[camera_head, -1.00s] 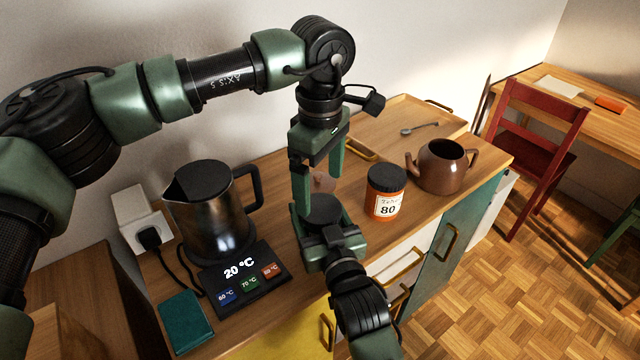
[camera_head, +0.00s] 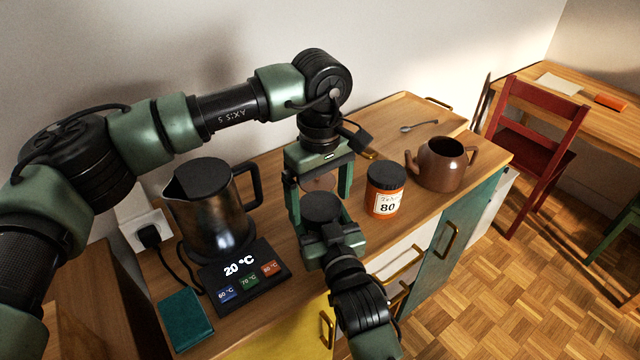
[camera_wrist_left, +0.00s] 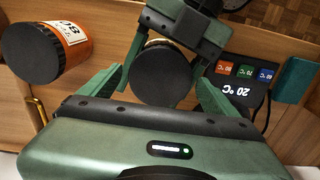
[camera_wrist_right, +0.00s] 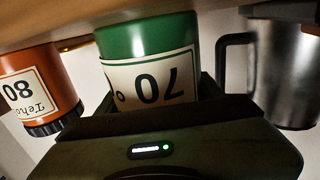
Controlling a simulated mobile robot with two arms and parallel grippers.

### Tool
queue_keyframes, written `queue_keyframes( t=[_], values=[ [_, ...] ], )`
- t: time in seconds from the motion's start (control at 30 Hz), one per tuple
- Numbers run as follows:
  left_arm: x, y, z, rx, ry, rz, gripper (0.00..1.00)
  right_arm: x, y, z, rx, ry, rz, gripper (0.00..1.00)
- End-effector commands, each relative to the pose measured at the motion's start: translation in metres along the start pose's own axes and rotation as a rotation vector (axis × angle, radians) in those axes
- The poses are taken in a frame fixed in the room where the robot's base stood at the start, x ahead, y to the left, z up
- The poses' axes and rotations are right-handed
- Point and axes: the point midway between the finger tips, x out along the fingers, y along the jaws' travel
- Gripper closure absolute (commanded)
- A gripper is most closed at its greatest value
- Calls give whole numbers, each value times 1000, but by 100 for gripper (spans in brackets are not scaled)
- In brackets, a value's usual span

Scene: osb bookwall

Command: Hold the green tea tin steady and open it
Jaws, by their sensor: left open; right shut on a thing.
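The green tea tin (camera_wrist_right: 145,38), labelled 70, shows in the right wrist view. It looks upright at the counter. My right gripper (camera_wrist_right: 157,95) is shut on its sides, over the label. In the head view the tin's black lid (camera_head: 322,206) shows above my right gripper (camera_head: 325,235), which hides most of the body. My left gripper (camera_head: 319,190) is open, coming down from above, with one finger on each side of the lid. In the left wrist view the round black lid (camera_wrist_left: 160,76) lies between the spread fingers, with gaps visible.
An orange tin (camera_head: 385,198) labelled 80 stands close on the right, with a brown teapot (camera_head: 442,165) beyond. A metal kettle (camera_head: 212,212), its display base (camera_head: 240,275) and a teal book (camera_head: 185,318) are on the left. A spoon (camera_head: 420,126) lies on the back tray.

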Motion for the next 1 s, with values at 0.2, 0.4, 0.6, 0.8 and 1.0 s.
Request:
queue_keyframes(
  t=[0.2,0.4,0.6,0.8,1.0],
  values=[
    [3,0,0,-1,0,1,9,0,0,0,1,-1,0,100],
    [3,0,0,-1,0,0,37,0,0,0,1,0,0,100],
    [3,0,0,-7,0,1,75,0,0,0,0,0,0,100],
    [3,0,0,-244,1,1,75,0,0,0,0,0,-1,100],
    [2,0,0,-524,1,2,75,0,0,0,0,0,-1,100]
  ],
)
